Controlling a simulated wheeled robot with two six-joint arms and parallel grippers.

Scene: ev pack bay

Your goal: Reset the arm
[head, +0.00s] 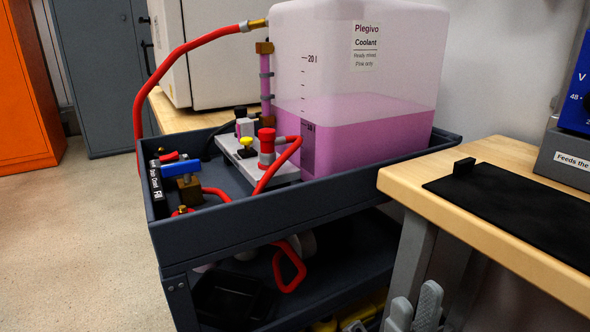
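My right gripper (415,300) shows at the bottom edge, right of centre, as two light grey fingers pointing up. A narrow gap shows between the fingers and nothing is seen between them, so it looks open and empty. It is in front of the wooden bench's leg, below the bench top, and right of the dark cart's lower shelf. Its wrist and the rest of the arm are cut off by the frame. My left gripper is not in view.
A wooden bench (407,183) with a black mat (520,215) overhangs near the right gripper. A dark cart (250,229) carries a coolant tank (370,140), a pump plate and red hoses (171,63). Open floor (70,240) lies at left.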

